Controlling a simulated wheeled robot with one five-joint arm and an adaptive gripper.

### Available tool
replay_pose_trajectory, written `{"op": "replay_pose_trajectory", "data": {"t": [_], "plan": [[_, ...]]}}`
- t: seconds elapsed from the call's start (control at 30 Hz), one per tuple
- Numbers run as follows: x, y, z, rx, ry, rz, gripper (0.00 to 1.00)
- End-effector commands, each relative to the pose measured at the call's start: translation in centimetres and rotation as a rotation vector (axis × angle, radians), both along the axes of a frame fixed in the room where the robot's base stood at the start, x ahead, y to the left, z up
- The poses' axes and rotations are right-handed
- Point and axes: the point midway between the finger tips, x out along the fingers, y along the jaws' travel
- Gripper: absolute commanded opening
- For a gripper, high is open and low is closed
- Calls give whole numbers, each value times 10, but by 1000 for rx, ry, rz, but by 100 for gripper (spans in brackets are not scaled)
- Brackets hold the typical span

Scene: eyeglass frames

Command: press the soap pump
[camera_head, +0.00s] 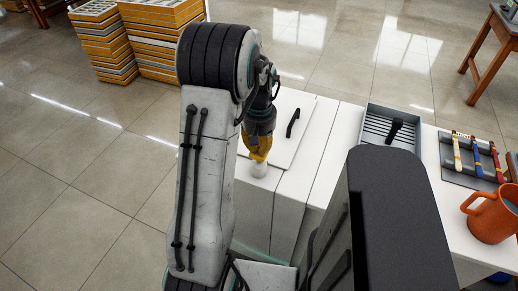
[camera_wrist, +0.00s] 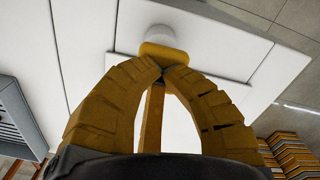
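The soap pump (camera_head: 259,169) shows as a small white rounded piece at the front edge of the white surface. It also shows at the top centre of the wrist view (camera_wrist: 158,36). My gripper (camera_head: 257,155) has yellow fingers pointing down, with their tips right above or touching the white piece; I cannot tell which. In the wrist view my gripper's fingertips (camera_wrist: 167,70) come together, with nothing clearly held between them. A yellow rounded pad just beyond the tips overlaps the white piece. The lower part of the pump is hidden.
The white counter (camera_head: 329,150) has a flat panel with a black handle (camera_head: 293,123). A grey rack (camera_head: 390,130), a tray with toothbrush-like items (camera_head: 467,178) and an orange mug (camera_head: 492,215) stand to the right. Stacked orange boxes (camera_head: 160,40) are behind on the floor.

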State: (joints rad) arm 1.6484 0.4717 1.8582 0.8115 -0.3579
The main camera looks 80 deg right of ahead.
Motion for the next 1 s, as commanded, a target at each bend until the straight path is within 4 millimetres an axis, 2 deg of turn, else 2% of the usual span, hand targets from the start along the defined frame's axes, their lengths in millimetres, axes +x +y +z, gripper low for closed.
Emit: {"op": "replay_pose_trajectory", "data": {"t": [1.0], "plan": [[0, 1, -20, 3, 0, 0, 0]]}}
